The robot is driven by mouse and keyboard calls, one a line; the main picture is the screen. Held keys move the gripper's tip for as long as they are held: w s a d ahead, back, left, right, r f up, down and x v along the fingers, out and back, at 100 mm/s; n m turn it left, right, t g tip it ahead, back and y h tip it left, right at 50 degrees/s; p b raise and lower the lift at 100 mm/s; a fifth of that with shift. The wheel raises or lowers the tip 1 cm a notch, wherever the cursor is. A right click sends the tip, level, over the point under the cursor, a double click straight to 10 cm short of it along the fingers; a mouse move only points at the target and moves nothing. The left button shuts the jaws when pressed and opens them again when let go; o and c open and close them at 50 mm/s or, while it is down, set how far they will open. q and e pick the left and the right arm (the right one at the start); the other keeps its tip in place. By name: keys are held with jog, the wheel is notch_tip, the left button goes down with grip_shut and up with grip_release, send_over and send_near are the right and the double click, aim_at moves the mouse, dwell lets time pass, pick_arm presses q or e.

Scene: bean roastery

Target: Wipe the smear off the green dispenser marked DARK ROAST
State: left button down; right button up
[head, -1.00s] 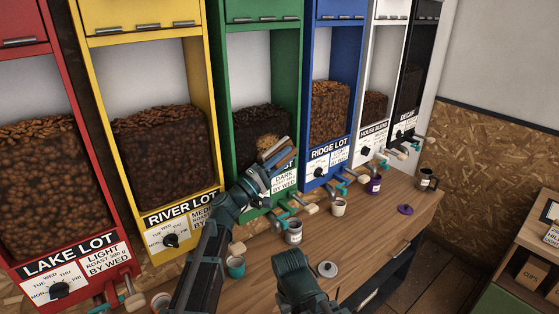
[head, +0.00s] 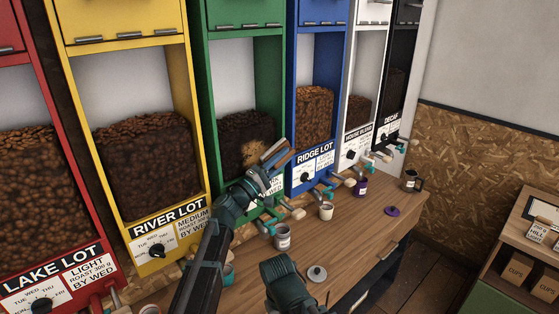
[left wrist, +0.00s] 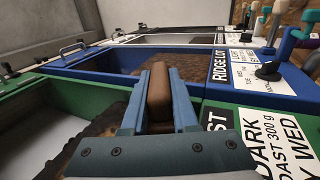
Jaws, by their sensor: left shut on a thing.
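The green dispenser (head: 209,90) stands between the yellow and blue ones, its window partly full of dark beans. A tan smear (head: 258,150) shows low on its window, partly hidden by my left gripper (head: 274,154). That gripper is shut on a brown rounded thing (left wrist: 159,92), seen between the blue fingers in the left wrist view; I cannot tell what it is, or whether it touches the window. The white label (left wrist: 270,135) reads DARK in the left wrist view; in the head view it is mostly hidden. My right gripper's fingers do not show.
A wooden counter (head: 360,240) runs below the dispensers. It bears a grey tin (head: 282,238), a pale cup (head: 326,211), a purple jar (head: 360,188), a purple lid (head: 392,211) and a dark mug (head: 410,180). Dispenser handles stick out below the labels.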

pick_arm(q)
jog(key=shift+r, duration=0.15)
jog(key=shift+r+p, duration=0.85)
jog(key=shift+p, duration=0.15)
jog(key=shift+f, duration=0.1)
jog(key=shift+s, duration=0.1)
jog(key=shift+s+a, duration=0.1)
jog(key=shift+a, duration=0.1)
jog(key=shift+s+a, duration=0.45)
jog(key=shift+a, duration=0.25)
jog(key=shift+s+a, duration=0.4)
jog(key=shift+a, duration=0.25)
jog(key=shift+a, duration=0.1)
jog(key=shift+s+a, duration=0.5)
jog(key=shift+a, duration=0.25)
jog(key=shift+s+a, duration=0.5)
jog(key=shift+a, duration=0.2)
jog(key=shift+s+a, duration=0.1)
